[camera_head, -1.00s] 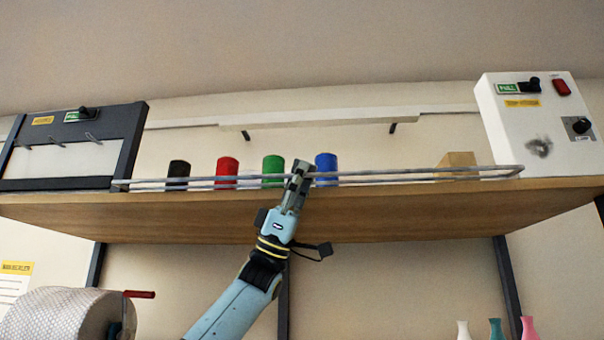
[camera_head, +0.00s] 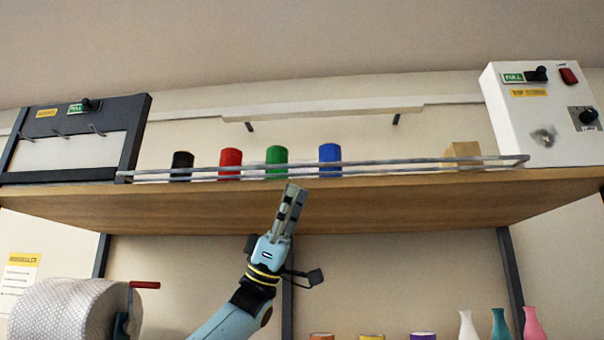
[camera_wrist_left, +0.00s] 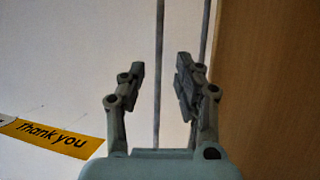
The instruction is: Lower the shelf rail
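The shelf rail (camera_head: 430,161) is a pair of thin grey bars along the front edge of the wooden shelf (camera_head: 400,205). It runs in front of the lower parts of the coloured cans. My left gripper (camera_head: 291,196) points up, just below the rail, against the shelf's front and underside in the head view. In the left wrist view its fingers (camera_wrist_left: 158,85) stand apart with nothing clasped. One rail bar (camera_wrist_left: 158,115) shows between them and the other passes behind the right-hand finger; the distance is hard to tell. My right gripper is not in view.
Black (camera_head: 181,162), red (camera_head: 230,160), green (camera_head: 277,158) and blue (camera_head: 330,157) cans stand behind the rail, with a wooden block (camera_head: 462,150) to their right. A dark hook frame (camera_head: 138,135) and a white control box (camera_head: 535,120) flank them. A bubble-wrap roll (camera_head: 65,312) is lower left.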

